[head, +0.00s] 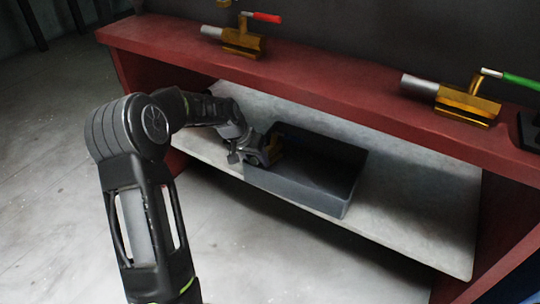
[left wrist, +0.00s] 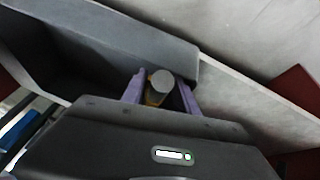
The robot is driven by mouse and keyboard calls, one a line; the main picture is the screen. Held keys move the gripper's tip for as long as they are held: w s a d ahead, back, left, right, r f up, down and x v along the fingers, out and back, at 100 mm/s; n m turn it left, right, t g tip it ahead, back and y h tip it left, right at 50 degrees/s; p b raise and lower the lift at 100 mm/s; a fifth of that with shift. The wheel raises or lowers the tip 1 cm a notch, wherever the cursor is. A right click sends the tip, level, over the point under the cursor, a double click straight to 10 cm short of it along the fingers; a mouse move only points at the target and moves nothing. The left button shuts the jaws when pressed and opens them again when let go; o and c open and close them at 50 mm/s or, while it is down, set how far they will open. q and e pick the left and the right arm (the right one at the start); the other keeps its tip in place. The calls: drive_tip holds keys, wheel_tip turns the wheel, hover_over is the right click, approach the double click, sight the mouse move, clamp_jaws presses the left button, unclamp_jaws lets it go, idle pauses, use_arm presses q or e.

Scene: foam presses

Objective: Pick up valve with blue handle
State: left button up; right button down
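A brass valve (head: 277,150) shows in small part at the left end of the grey bin in the head view. Its handle is mostly hidden, so I cannot be sure of its colour. My left gripper (head: 262,152) is at the bin's left end, by this valve. In the left wrist view the two purple fingers (left wrist: 160,92) stand on either side of the valve's grey pipe end (left wrist: 161,81) and a bit of brass body. Whether they press on it is unclear. My right gripper is not in view.
The grey bin (head: 343,205) sits on a pale shelf (head: 425,225) below a red bench top (head: 330,90). On the bench top lie a red-handled valve (head: 240,40) and a green-handled valve (head: 465,105). A black object (head: 530,132) is at the right edge.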

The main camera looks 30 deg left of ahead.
use_arm(q)
drive_tip(key=shift+c, duration=0.5)
clamp_jaws()
drive_tip(key=shift+r, duration=0.1)
idle(1.2)
